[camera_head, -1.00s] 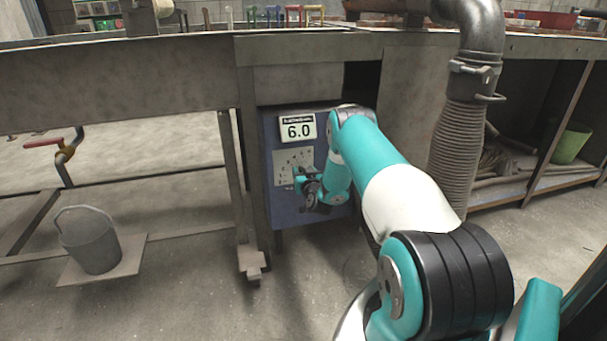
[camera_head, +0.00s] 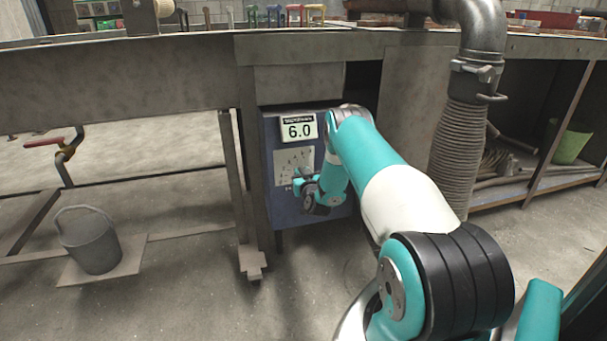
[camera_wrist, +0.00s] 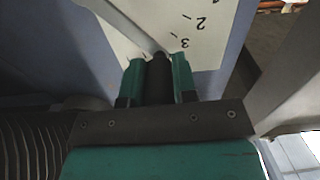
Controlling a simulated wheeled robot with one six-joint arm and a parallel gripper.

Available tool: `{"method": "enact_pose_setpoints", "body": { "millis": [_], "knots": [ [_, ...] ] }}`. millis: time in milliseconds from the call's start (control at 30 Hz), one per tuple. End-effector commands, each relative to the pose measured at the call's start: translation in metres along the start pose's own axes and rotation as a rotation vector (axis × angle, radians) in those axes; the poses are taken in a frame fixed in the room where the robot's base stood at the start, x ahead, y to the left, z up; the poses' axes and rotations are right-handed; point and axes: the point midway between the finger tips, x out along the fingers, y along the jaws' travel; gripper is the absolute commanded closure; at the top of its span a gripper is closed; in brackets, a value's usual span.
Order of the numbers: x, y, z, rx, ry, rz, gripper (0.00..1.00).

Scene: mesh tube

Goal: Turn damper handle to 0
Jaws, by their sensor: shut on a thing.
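The blue damper box (camera_head: 284,211) stands under the bench, with a white display (camera_head: 299,127) on top reading 6.0. A pale scale plate (camera_head: 291,164) is on its front. In the wrist view the scale plate (camera_wrist: 213,20) shows the marks 2 and 3, with another mark cut off at the top edge. The damper handle (camera_wrist: 137,28) is a grey lever with a dark grip, running from the upper left down to my gripper (camera_wrist: 158,72). My teal fingers are shut on the grip, near the 3 mark. In the head view my gripper (camera_head: 300,186) is in front of the plate's lower part and hides the handle.
A ribbed hose (camera_head: 457,155) hangs right of the box, close to my arm. A bench leg (camera_head: 238,190) stands just left of it. A grey bucket (camera_head: 90,240) sits at the lower left, below a red-handled valve (camera_head: 45,143).

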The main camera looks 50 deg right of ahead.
Motion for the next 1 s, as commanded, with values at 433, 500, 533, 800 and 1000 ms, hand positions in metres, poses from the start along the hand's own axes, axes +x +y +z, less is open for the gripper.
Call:
{"method": "enact_pose_setpoints", "body": {
  "millis": [433, 500, 533, 800, 1000],
  "knots": [
    [-0.006, -0.021, 0.026, -0.391, 0.0, -0.002, 1.0],
    [-0.007, -0.023, 0.031, -0.457, -0.001, -0.002, 1.0],
    [-0.008, -0.024, 0.034, -0.486, -0.001, -0.002, 1.0],
    [-0.01, -0.03, 0.051, -0.716, 0.0, -0.001, 1.0],
    [-0.01, -0.032, 0.061, -0.839, -0.001, -0.001, 1.0]
  ]
}}
